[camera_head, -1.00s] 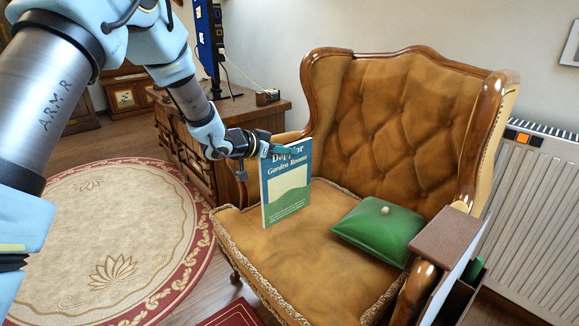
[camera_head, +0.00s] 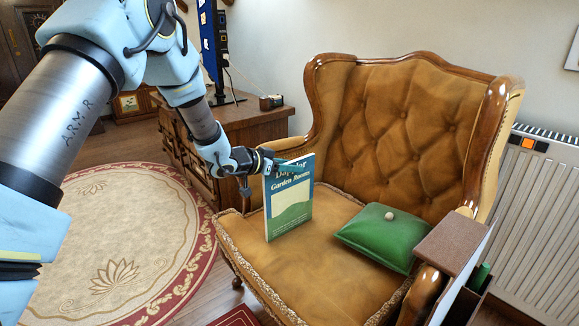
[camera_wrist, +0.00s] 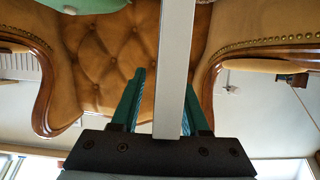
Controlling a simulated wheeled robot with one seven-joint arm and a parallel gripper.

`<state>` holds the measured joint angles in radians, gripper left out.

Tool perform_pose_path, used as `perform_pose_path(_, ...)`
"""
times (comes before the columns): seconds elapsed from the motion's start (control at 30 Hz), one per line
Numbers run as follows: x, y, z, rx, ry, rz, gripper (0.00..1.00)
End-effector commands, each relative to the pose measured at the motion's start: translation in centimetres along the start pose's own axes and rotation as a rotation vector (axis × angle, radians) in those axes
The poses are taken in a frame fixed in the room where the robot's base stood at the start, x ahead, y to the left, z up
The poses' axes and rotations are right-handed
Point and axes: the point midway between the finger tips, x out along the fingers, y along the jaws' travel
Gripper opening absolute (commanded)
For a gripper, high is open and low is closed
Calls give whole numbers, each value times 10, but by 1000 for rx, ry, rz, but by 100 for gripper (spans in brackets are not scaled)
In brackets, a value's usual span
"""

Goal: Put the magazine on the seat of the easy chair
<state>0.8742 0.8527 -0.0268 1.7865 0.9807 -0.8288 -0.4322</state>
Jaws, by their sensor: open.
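The magazine (camera_head: 290,205), with a blue, white and green cover titled "Garden Rooms", is upright on the left part of the easy chair's tan seat (camera_head: 300,270). Its lower edge appears to touch the seat. My gripper (camera_head: 288,167) is at its upper part, reaching in from the left. In the wrist view the teal fingers (camera_wrist: 160,105) are open, one on each side of the magazine's pale edge (camera_wrist: 174,70). A gap shows on the left; the right finger is close to the magazine. The easy chair (camera_head: 400,120) has a tufted back and wooden trim.
A green cushion (camera_head: 383,237) lies on the right part of the seat. A brown box-like holder (camera_head: 452,243) is by the right armrest. A wooden cabinet (camera_head: 235,125) stands behind left, a radiator (camera_head: 540,210) at right. The front of the seat is clear.

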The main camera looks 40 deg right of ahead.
Motion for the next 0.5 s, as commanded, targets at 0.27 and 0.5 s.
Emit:
perform_pose_path(0.27,-9,-1,-3,0,0,-2,45)
perform_pose_path(0.5,-56,-1,-3,-1,-1,-3,45)
